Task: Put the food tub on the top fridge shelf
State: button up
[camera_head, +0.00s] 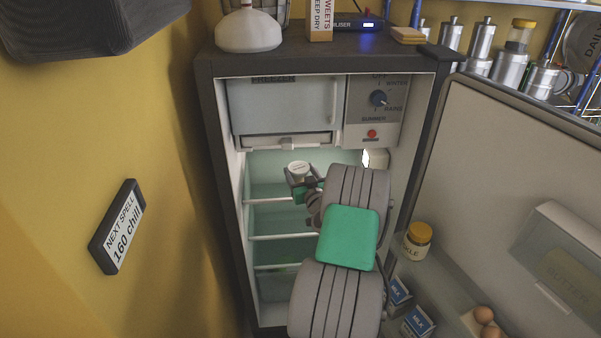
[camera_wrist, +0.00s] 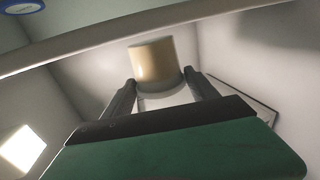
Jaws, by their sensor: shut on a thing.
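The food tub (camera_head: 299,168) is small and pale, with a white lid, and is upright or nearly so in the head view. My gripper (camera_head: 303,182) is shut on the tub, just below the freezer box and above the front edge of the top fridge shelf (camera_head: 268,200). In the wrist view the cream tub (camera_wrist: 153,62) sits between the two dark fingers. My arm reaches into the open fridge and hides the right part of the shelves. I cannot tell whether the tub's base touches the shelf.
The freezer box (camera_head: 280,108) and dial panel (camera_head: 374,115) are close above. Fridge walls stand either side. The open door (camera_head: 480,170) on the right holds a yellow-lidded jar (camera_head: 417,242), milk cartons (camera_head: 400,290) and eggs (camera_head: 484,315). Visible top-shelf space looks clear.

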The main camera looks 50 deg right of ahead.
jog(key=shift+f, duration=0.3)
jog(key=shift+f, duration=0.1)
jog(key=shift+f+b, duration=0.15)
jog(key=shift+b, duration=0.15)
jog(key=o, duration=1.6)
jog(key=shift+r, duration=0.2)
jog(key=shift+s+f, duration=0.1)
jog(key=shift+s, duration=0.2)
jog(key=b+v, duration=0.3)
jog(key=v, duration=0.8)
jog(key=shift+s+a, duration=0.2)
jog(key=shift+a, duration=0.05)
